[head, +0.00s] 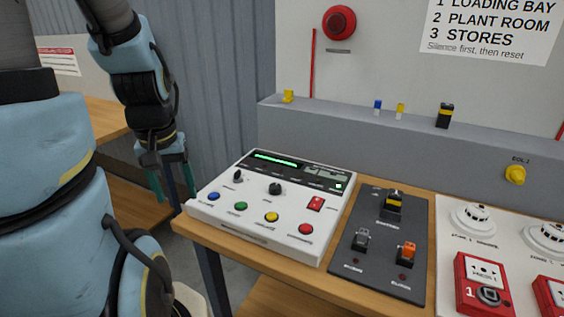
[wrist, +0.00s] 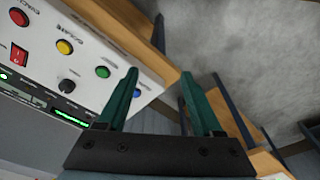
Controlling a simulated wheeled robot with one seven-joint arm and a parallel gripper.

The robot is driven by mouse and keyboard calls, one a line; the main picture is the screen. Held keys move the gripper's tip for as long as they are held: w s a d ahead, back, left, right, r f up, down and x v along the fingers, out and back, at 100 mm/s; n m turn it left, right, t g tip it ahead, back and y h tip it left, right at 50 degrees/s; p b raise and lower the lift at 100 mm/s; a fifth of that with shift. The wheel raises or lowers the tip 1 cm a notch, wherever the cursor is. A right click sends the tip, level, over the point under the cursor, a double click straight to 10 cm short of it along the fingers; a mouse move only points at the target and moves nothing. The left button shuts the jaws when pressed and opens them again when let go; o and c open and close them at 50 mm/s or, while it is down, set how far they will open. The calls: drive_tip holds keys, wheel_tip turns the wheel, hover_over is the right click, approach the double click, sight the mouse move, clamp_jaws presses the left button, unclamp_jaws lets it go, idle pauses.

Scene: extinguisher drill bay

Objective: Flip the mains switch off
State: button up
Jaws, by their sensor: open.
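A white control panel (head: 270,207) sits on the wooden bench, with a red rocker switch (head: 316,204) near its right edge. The rocker also shows in the wrist view (wrist: 19,55) at the far left. A dark plate (head: 378,270) to the right carries a black-and-yellow switch (head: 393,204), a grey toggle (head: 361,240) and an orange toggle (head: 407,253). The labels are too small to read, so I cannot tell which one is the mains switch. My gripper (head: 174,195), with green fingers, is open and empty, left of the panel; its fingers also show in the wrist view (wrist: 160,76).
The panel has blue (head: 214,196), green (head: 241,206), yellow (head: 271,216) and red (head: 306,229) buttons, and a black knob (head: 275,188). Red call points (head: 484,284) and white detectors (head: 473,218) stand at the right. A grey ledge (head: 330,110) runs behind the bench.

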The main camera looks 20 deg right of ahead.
drive_tip(key=w+d, duration=0.1)
drive_tip(key=d, duration=0.1)
drive_tip(key=w+d+n+b, duration=0.1)
drive_tip(key=d, duration=0.1)
drive_tip(key=w+d+n+b, duration=0.1)
drive_tip(key=d, duration=0.1)
drive_tip(key=shift+w+d, duration=0.2)
drive_tip(key=c, duration=0.6)
drive_tip(key=d+n, duration=0.1)
drive_tip(key=d, duration=0.1)
drive_tip(key=w+d+n+b, duration=0.1)
drive_tip(key=d, duration=0.2)
drive_tip(key=d+r+b, duration=0.1)
drive_tip(key=d, duration=0.1)
drive_tip(key=shift+w+d+n, duration=0.2)
drive_tip(key=shift+w+n, duration=0.2)
clamp_jaws()
drive_tip(key=s+d+r+n+b, duration=0.1)
drive_tip(key=s+d+r+n, duration=0.1)
drive_tip(key=d, duration=0.7)
drive_tip(key=s+d+r+n+b, duration=0.1)
drive_tip(key=s+d+n+b, duration=0.1)
drive_tip(key=d, duration=0.7)
drive_tip(key=shift+r+n+g+h+b, duration=0.3)
drive_tip(key=shift+r+n+h, duration=0.1)
drive_tip(key=shift+n, duration=0.4)
drive_tip(key=shift+f, duration=0.1)
